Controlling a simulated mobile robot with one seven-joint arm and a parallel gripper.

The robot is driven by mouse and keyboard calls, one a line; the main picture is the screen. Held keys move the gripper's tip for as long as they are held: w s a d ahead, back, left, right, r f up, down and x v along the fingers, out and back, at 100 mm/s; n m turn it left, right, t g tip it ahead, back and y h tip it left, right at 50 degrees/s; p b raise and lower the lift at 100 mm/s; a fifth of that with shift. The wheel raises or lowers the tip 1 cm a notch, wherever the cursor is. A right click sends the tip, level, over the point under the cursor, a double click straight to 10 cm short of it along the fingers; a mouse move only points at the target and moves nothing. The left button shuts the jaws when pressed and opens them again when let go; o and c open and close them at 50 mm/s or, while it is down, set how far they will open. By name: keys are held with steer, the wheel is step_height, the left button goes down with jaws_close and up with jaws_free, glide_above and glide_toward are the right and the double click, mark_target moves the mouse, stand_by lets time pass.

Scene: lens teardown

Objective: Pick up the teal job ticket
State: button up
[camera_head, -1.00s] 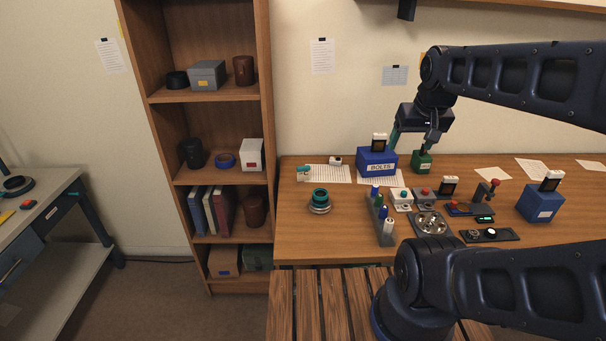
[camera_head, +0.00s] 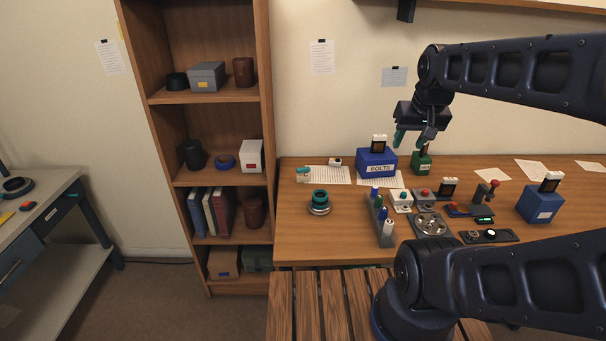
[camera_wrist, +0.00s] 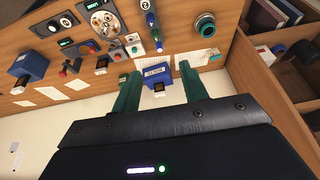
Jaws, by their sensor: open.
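A small teal and white item (camera_head: 303,173) lies at the back left of the wooden table, by the left end of a printed sheet. It is too small to tell for sure whether it is the job ticket. A teal spot also shows at the sheet's end in the wrist view (camera_wrist: 214,58). My gripper (camera_head: 411,140) is open, with its teal fingers apart, above the back of the table and well to the right of that item. In the wrist view my gripper (camera_wrist: 157,74) has nothing held between its fingers, and the blue BOLTS box (camera_wrist: 157,73) shows beyond.
The BOLTS box (camera_head: 377,163) and a green box (camera_head: 422,165) stand near my gripper. A lens with a teal ring (camera_head: 319,201), a marker rack (camera_head: 381,222) and a round metal tray (camera_head: 431,224) stand in front. A bookcase (camera_head: 267,120) borders the table's left side.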

steer(key=w+a+m+g, duration=0.1)
steer(key=w+a+m, duration=0.3)
steer(key=w, duration=1)
steer(key=m+g, duration=0.4)
steer(key=m, duration=0.7)
glide_above(303, 168)
step_height(303, 168, down, 27)
steer(key=shift+s+r, duration=0.1)
steer(key=shift+r, duration=0.1)
steer(key=shift+a+f, duration=0.2)
steer(key=shift+f, duration=0.3)
steer(key=f, duration=1)
steer(key=shift+d+f, duration=0.2)
steer(key=shift+f, duration=0.05)
jaws_close()
